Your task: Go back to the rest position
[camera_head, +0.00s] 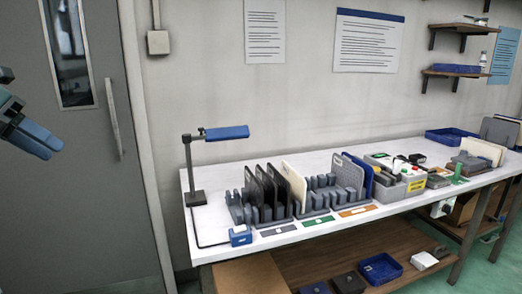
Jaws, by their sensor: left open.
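My left gripper (37,138) shows at the left edge of the head view, in front of the grey door. Its blue-tipped fingers are open and hold nothing. It is well to the left of the white table (213,251) and touches nothing. My right gripper is not in the picture. Upright panels stand in the grey slotted racks on the table: dark ones (268,187), a cream one (294,184), a grey one (347,175) and a blue one (361,170).
A blue-headed lamp (226,133) stands at the table's left end. A grey bin (411,186), a blue tray (450,135) and stacked panels are farther right. A lower shelf (310,262) holds a blue bin (380,268). The space between gripper and table is clear.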

